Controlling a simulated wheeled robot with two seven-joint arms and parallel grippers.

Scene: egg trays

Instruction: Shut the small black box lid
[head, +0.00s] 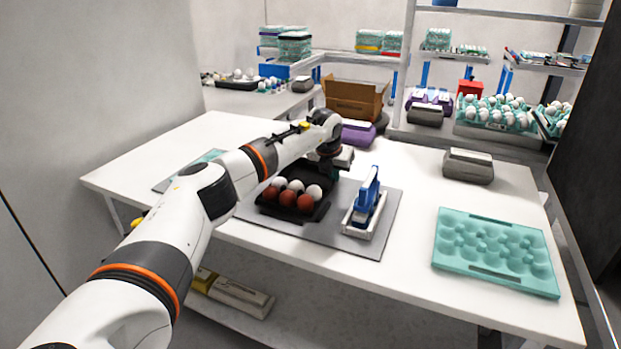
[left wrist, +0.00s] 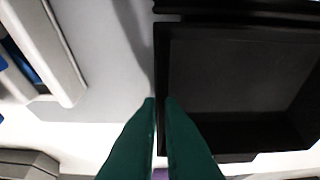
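The small black box (head: 318,212) sits open on a grey mat, with brown and white eggs in its base. Its black lid (head: 318,176) stands raised at the back, partly hidden by my left arm. In the left wrist view, the hollow black lid (left wrist: 240,85) fills the right side. My left gripper (head: 328,160) is behind the box near the lid; its fingertips are hidden in the head view. In the left wrist view, its green fingers (left wrist: 160,100) are close together at the lid's left edge, with nothing seen held between them. My right gripper is not in view.
A blue tool in a white holder (head: 366,205) stands right of the box on the grey mat (head: 388,225). A teal egg tray (head: 495,285) lies at the front right. A grey carton (head: 468,166) and a purple carton (head: 358,133) sit farther back. Table space between them is clear.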

